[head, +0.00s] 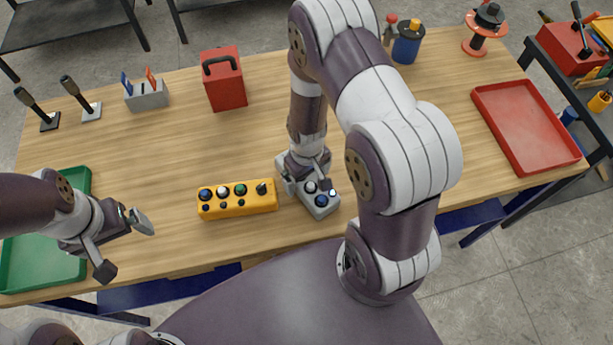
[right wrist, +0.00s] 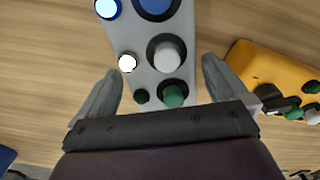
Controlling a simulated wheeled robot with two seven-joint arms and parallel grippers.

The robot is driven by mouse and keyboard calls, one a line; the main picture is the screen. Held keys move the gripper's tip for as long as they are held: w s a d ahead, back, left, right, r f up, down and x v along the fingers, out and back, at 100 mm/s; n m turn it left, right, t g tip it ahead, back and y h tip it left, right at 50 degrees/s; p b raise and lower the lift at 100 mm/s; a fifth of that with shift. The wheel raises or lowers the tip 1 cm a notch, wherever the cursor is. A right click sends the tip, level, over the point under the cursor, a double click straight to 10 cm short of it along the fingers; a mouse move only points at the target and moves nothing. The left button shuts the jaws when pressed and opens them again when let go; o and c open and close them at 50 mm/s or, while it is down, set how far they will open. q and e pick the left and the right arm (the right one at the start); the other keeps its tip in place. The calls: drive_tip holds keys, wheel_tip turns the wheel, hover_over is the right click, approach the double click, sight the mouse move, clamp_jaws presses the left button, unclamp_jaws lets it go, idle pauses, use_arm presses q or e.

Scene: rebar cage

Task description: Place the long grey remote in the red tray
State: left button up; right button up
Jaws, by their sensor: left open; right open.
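The long grey remote (head: 306,197) lies on the wooden table near its front edge, right of a yellow button box, with blue, white and green buttons on top. My right gripper (head: 306,178) is over it and hides part of it. In the right wrist view the open fingers stand on either side of the grey remote (right wrist: 142,48), with gaps visible; contact does not show. The red tray (head: 525,125) lies empty at the table's right end. My left gripper (head: 124,246) is open and empty at the left, near the green tray.
The yellow button box (head: 238,206) sits close to the grey remote and shows in the right wrist view. A green tray (head: 40,262) is at the left. A red case (head: 224,88), a grey holder (head: 148,97) and a blue container (head: 407,46) stand farther back. Table left of the red tray is clear.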

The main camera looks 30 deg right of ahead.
drive_tip(key=shift+f, duration=0.8)
drive_tip(key=c, duration=1.4)
